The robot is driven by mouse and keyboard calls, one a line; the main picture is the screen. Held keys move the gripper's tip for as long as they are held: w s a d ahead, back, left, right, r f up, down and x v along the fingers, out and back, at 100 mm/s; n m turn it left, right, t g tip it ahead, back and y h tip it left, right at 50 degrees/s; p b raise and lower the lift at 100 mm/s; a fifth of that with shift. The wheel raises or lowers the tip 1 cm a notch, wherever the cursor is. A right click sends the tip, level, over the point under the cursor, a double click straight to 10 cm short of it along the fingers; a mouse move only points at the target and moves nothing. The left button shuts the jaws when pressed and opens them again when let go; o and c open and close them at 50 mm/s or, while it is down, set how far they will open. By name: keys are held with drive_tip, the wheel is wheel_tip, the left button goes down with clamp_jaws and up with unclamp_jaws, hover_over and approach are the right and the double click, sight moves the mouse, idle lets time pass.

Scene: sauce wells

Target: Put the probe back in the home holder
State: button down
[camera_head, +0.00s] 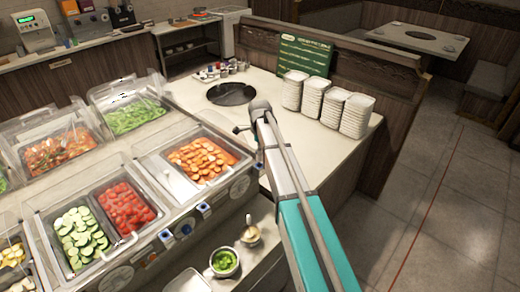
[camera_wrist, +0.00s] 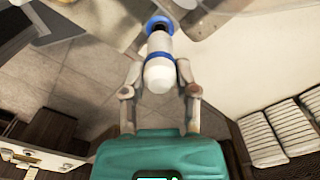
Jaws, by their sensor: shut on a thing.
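The probe (camera_wrist: 159,74) is a white, rounded body with a blue band, seen in the wrist view. Its far part runs up the picture to a blue ring with a dark reddish middle; I cannot tell whether that ring belongs to the probe or to something beyond it. My gripper (camera_wrist: 160,70) is shut on the probe, one finger on each side. In the head view my arm reaches over the counter, and its end hides the probe and most of the gripper. I cannot make out the home holder for sure in either view.
A food bar (camera_head: 146,232) with clear lids and several pans stands at left. Stacks of white dishes (camera_head: 325,103) and a green sign (camera_head: 304,56) stand right of my arm on the counter (camera_head: 270,95). A dark round well (camera_head: 231,94) is behind its end. Open floor lies at right.

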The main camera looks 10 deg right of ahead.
drive_tip(key=shift+f+b, duration=1.15)
drive_tip(key=shift+f, duration=0.1)
idle(0.6)
drive_tip(key=shift+c, duration=1.5)
unclamp_jaws()
drive_tip(key=shift+r, duration=0.1)
